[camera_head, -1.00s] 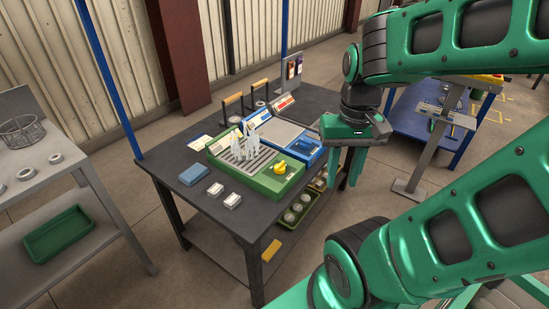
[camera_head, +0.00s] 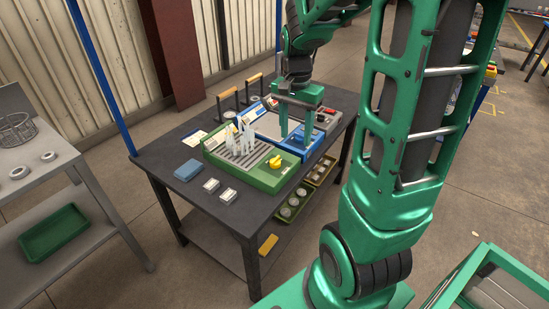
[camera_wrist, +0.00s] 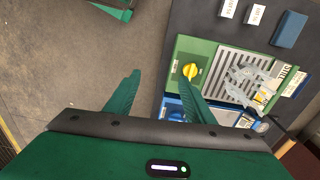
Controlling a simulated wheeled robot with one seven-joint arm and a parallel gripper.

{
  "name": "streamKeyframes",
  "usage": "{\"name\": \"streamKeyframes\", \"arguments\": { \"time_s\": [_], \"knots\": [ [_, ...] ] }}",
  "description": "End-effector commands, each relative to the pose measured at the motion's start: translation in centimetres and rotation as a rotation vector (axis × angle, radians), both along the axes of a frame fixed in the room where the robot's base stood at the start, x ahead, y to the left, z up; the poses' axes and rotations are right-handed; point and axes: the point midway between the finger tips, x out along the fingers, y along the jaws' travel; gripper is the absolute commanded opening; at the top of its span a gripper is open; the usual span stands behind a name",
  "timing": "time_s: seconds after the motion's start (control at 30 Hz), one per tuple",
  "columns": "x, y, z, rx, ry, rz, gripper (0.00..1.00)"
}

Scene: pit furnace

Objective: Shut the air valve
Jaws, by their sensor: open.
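A green unit (camera_head: 283,181) with a slatted top and a yellow knob (camera_head: 275,162) stands on the dark table. A blue unit (camera_head: 319,150) with a pale flat top stands behind it. I cannot tell which knob is the air valve. In the wrist view the yellow knob (camera_wrist: 190,71) lies just beyond my right fingertip, with its bar slanted. My gripper (camera_head: 296,139) is open and empty, fingers pointing down over the knob end of the blue unit. The blue unit (camera_wrist: 173,108) shows partly between the fingers in the wrist view; the finger hides some of its front.
White upright pieces (camera_head: 242,136) stand on the green unit. Two wooden-handled tools (camera_head: 253,79), a blue block (camera_head: 189,169) and two small white boxes (camera_head: 228,195) are on the table (camera_head: 180,199). Trays with round parts (camera_head: 291,206) sit below. A grey side table (camera_head: 45,182) is at the left.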

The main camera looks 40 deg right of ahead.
Motion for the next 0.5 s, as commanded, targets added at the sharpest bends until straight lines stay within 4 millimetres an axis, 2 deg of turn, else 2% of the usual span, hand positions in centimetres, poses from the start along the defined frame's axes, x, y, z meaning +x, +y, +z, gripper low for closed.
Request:
{"name": "streamKeyframes", "arguments": {
  "time_s": [0.03, 0.1, 0.2, 0.33, 0.5],
  "knots": [
    [1.8, -0.2, -1.0, 0.004, 0.002, -0.048, 0.49],
    [4.0, -0.1, -2.2, 0.012, -0.002, -0.116, 0.49],
    [6.5, -0.2, -3.6, 0.021, -0.009, -0.198, 0.49],
    [8.5, 0.0, -4.8, 0.032, -0.015, -0.266, 0.49],
    [9.3, 0.1, -5.9, 0.037, -0.017, -0.298, 0.49]
  ]
}}
